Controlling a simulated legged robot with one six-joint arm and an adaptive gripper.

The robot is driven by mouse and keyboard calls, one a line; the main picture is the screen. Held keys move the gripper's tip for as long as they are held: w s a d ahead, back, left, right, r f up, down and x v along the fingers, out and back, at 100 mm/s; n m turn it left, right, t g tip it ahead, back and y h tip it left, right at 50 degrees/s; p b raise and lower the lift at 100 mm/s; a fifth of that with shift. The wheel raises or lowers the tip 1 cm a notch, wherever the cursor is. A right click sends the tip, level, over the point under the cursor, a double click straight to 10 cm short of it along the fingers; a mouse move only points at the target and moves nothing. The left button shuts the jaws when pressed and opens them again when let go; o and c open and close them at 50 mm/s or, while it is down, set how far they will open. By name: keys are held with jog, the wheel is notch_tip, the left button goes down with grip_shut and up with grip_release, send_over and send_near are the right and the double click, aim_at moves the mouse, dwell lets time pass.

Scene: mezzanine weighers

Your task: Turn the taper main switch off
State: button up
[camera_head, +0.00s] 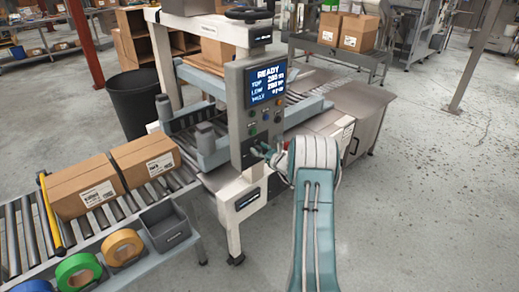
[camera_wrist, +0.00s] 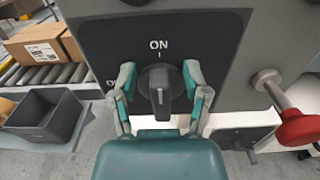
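The main switch (camera_wrist: 160,92) is a black rotary knob on a dark plate in the wrist view. Its grip bar stands upright, in line with the ON mark above it; another label at the left is partly hidden by a finger. My gripper (camera_wrist: 161,88) has one teal finger on each side of the knob, open around it with small gaps. In the head view my gripper (camera_head: 266,153) is at the lower part of the taper's control panel (camera_head: 250,125), whose screen (camera_head: 267,83) reads READY. The knob itself cannot be made out there.
A red knob on a metal stem (camera_wrist: 297,128) sticks out right of the switch. A grey bin (camera_head: 165,226) and tape rolls (camera_head: 78,271) sit beside the roller conveyor (camera_head: 25,235), which carries cartons (camera_head: 145,160). Open floor (camera_head: 430,200) lies to the right.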

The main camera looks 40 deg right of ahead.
grip_shut()
jog(key=shift+s, duration=0.1)
